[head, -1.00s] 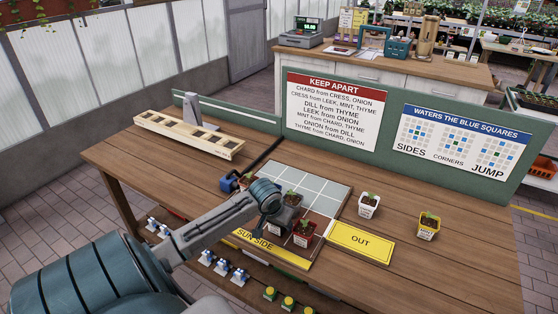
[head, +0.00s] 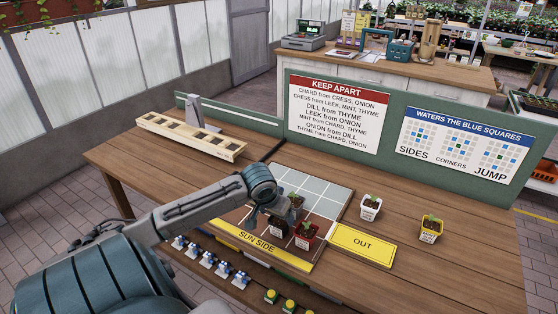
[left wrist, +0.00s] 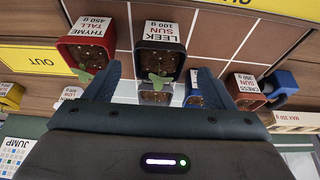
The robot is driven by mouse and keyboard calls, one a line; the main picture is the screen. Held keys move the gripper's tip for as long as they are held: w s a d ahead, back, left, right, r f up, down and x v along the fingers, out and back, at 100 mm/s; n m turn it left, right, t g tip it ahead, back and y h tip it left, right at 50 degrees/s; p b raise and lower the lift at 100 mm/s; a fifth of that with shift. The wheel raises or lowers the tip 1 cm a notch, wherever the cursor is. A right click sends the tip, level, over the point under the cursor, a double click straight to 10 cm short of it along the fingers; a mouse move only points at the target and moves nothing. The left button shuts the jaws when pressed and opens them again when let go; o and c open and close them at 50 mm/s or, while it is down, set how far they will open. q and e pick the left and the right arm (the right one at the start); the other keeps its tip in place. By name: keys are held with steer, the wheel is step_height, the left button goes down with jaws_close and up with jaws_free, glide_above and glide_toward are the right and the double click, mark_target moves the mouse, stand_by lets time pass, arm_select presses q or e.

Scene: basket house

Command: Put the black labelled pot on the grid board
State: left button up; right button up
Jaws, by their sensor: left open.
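The black pot labelled LEEK SUN 100 g (left wrist: 158,42) holds a small seedling. It stands upright on a brown square of the grid board (head: 325,189), near the SUN SIDE strip, and also shows in the head view (head: 277,227). My left gripper (left wrist: 160,76) is open, its fingertips apart on either side of the pot's near edge; I cannot tell whether they touch it. In the head view my left gripper (head: 281,211) is just above and behind the pot and partly hides the board. My right gripper is in neither view.
A red THYME pot (head: 305,237) stands close beside the black pot. Another pot (head: 295,201) is behind it. A CRESS pot (left wrist: 243,88) and a blue object (left wrist: 283,85) are nearby. White (head: 371,208) and yellow (head: 431,230) pots stand right of the board, near the OUT sign (head: 362,244).

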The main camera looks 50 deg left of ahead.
arm_select(q)
steer(key=v, duration=0.4)
steer(key=shift+d+r, duration=0.1)
